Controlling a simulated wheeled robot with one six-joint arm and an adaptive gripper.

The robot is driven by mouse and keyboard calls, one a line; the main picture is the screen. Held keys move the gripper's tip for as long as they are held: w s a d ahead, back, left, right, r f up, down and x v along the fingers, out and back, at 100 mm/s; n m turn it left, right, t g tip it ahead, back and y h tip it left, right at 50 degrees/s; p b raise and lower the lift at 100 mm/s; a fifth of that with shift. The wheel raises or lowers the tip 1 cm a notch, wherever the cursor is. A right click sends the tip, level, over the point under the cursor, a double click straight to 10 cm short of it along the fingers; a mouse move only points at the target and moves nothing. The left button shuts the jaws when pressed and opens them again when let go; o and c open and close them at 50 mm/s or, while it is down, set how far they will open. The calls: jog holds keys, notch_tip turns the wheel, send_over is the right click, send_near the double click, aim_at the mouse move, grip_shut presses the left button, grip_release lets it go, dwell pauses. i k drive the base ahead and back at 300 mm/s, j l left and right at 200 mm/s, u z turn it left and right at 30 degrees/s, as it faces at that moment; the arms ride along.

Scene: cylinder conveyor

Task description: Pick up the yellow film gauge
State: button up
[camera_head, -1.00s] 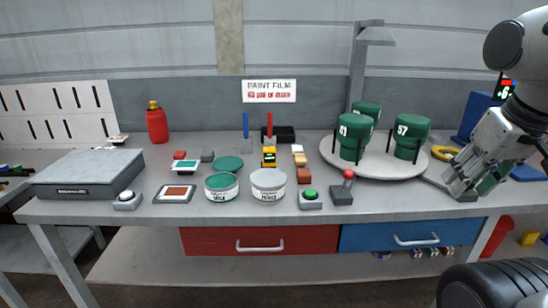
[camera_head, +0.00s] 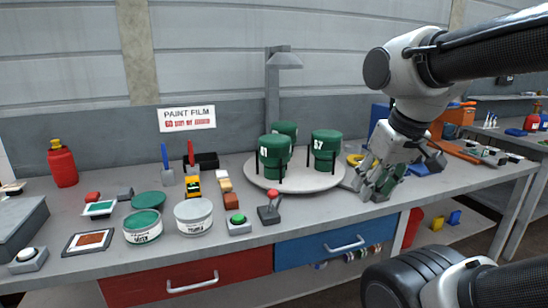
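The yellow film gauge (camera_head: 193,186) appears to be the small yellow block with a dark face. It lies on the grey workbench, behind the white-lidded tin and left of a row of small coloured blocks. My gripper (camera_head: 378,186) hangs low over the right part of the bench, to the right of the round turntable and far from the gauge. Its grey fingers with green pads look spread, and I see nothing held between them.
Green canisters (camera_head: 326,150) stand on the white turntable (camera_head: 300,182) between gripper and gauge. A yellow ring (camera_head: 354,160) lies behind my gripper.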

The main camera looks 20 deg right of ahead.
aim_at(193, 183)
jog(key=i+j, duration=0.9)
jog(key=j, duration=0.15)
